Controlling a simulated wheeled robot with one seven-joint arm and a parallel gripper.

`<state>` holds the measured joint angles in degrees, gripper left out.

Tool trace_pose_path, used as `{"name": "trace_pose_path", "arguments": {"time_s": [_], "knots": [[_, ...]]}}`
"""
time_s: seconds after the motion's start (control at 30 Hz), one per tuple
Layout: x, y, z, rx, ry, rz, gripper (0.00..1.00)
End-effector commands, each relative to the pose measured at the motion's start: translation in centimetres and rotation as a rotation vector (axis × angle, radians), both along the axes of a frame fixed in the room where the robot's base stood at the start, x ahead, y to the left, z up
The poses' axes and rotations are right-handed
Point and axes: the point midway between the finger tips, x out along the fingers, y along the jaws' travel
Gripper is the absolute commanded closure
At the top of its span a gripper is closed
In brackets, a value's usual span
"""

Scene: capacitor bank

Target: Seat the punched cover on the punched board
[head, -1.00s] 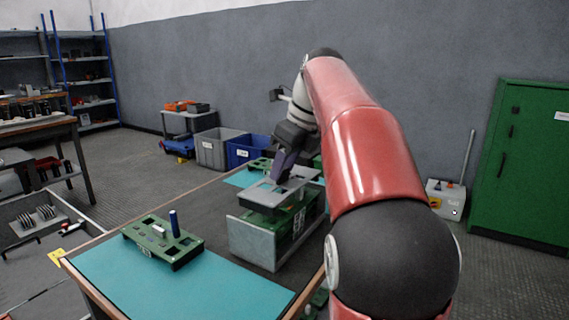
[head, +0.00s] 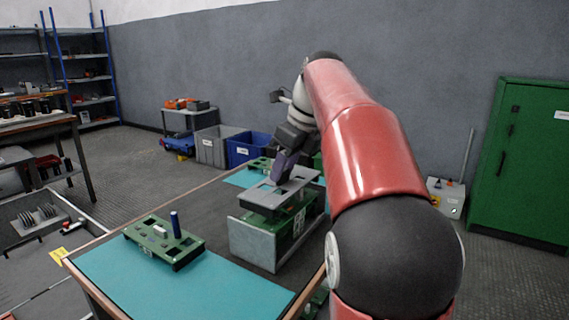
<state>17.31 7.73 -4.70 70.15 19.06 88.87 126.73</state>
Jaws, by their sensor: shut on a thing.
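A flat grey cover with punched openings (head: 262,194) lies level under my gripper (head: 279,180), which is shut on it; the jaws hide part of its far side. Directly below the cover is a green board (head: 258,211), over a grey metal holder (head: 252,245). I cannot tell whether cover and board touch. Another green board with punched openings (head: 187,245) stands on the near left mat, with a dark blue upright peg (head: 175,225) and a small white block (head: 160,231) on it.
The teal mat (head: 200,287) is bare in front of the left board. Another green board (head: 258,164) stands at the far end of the bench. My red arm hides the bench's right side. Grey (head: 212,150) and blue bins (head: 240,153) stand on the floor behind.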

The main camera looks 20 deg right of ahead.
Motion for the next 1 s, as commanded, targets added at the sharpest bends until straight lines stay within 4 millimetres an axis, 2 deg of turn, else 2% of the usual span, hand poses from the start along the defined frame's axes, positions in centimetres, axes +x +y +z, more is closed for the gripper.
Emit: {"name": "trace_pose_path", "arguments": {"time_s": [0.43,1.0], "knots": [[0.0,0.0,-0.1,-0.001,-0.002,0.001,0.92],[0.0,0.0,-1.6,0.001,0.006,0.001,0.92]]}}
